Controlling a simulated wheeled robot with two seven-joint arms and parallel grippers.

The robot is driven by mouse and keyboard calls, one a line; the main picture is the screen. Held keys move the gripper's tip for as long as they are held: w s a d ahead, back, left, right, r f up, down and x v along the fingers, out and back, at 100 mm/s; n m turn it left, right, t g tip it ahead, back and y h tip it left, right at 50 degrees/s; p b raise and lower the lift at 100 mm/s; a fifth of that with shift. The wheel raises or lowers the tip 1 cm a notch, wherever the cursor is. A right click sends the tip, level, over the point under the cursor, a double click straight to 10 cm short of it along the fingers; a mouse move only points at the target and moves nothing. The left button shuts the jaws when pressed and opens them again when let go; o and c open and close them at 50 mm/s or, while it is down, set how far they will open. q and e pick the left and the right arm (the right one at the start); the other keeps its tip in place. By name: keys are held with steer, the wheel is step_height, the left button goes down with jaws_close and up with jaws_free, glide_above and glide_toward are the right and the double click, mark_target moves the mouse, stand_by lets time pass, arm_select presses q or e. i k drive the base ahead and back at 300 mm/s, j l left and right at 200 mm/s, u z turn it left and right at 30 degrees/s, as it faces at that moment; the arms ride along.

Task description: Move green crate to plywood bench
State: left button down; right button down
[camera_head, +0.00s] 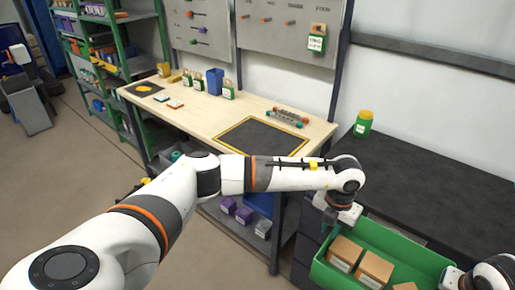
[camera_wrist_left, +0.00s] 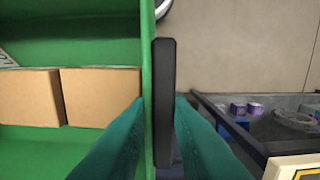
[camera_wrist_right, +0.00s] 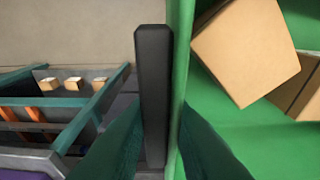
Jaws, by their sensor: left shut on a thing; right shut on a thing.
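The green crate (camera_head: 407,244) is at the lower right of the head view, with several brown boxes (camera_head: 375,268) inside it. My left gripper (camera_head: 331,232) is at the crate's left end. In the left wrist view its fingers (camera_wrist_left: 162,130) close on the crate's green wall (camera_wrist_left: 147,60) beside a black bar. My right gripper is cut off in the head view; the right wrist view shows its fingers (camera_wrist_right: 160,125) closed on the opposite wall (camera_wrist_right: 180,60). The plywood bench (camera_head: 230,107) stands at the middle left, with a dark, yellow-edged mat (camera_head: 262,139) on its near right part.
On the bench are a blue bin (camera_head: 214,82), small green boxes (camera_head: 228,91), and a rack of parts (camera_head: 287,117). The mat is bare.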

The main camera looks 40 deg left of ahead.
mark_target(261, 139)
steer(key=j, duration=1.45)
steer(key=i+j, duration=0.15)
steer(key=j, duration=1.3)
steer(key=i+j, duration=0.4)
steer(key=i, duration=0.6)
